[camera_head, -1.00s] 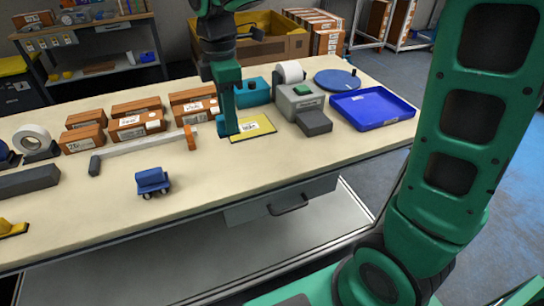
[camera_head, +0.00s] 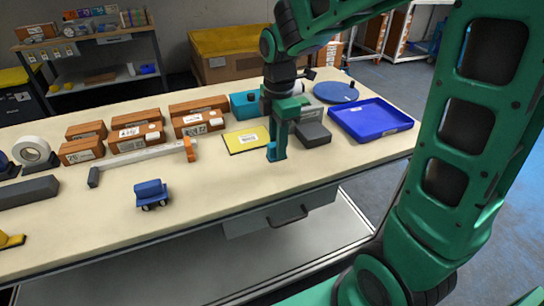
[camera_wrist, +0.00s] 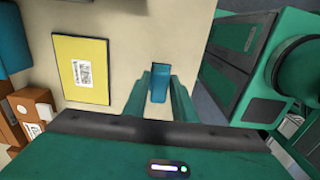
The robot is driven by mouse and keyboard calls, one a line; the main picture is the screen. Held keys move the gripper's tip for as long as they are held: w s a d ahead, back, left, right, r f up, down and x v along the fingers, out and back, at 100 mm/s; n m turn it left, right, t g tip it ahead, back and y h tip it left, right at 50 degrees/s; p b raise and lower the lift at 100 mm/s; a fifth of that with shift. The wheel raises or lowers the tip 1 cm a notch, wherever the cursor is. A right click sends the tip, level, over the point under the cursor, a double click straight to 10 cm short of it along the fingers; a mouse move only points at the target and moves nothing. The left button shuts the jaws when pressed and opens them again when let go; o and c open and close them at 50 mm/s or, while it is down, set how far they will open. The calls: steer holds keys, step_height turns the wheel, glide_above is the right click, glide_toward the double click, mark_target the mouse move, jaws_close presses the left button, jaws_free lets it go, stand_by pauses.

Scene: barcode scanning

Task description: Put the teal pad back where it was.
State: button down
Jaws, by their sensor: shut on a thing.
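My gripper (camera_head: 277,153) is shut on a small teal pad (camera_wrist: 159,83), seen upright between the fingertips in the wrist view. In the head view the pad (camera_head: 271,152) shows low at the fingertips, just right of the yellow card. Whether it touches the table (camera_head: 215,185) cannot be told. The yellow card (camera_head: 247,139) with a barcode label lies flat on the table, and in the wrist view it (camera_wrist: 82,68) is left of the fingers.
A grey device (camera_head: 312,127) and a blue tray (camera_head: 371,119) stand to the right. A teal box (camera_head: 243,104) stands behind the card. Brown cartons (camera_head: 137,136), a long bar (camera_head: 140,157) and a blue toy truck (camera_head: 150,194) are left. The table front is mostly clear.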

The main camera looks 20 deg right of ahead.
steer(key=shift+f, duration=2.05)
steer(key=c, duration=1.5)
jaws_free()
steer(key=shift+f, duration=0.1)
steer(key=shift+o, duration=0.2)
step_height(320, 180, up, 12)
steer(key=shift+r, duration=0.15)
steer(key=s+d+f+m, duration=0.3)
steer(key=s+d+m, duration=0.5)
steer(key=s+m, duration=0.3)
steer(key=s+d+f+m, duration=0.3)
steer(key=s+d+m, duration=0.4)
steer(key=s+m, duration=0.5)
steer(key=shift+s+d+f+m, duration=0.25)
steer(key=shift+d+m, duration=0.15)
steer(key=shift+m, duration=0.3)
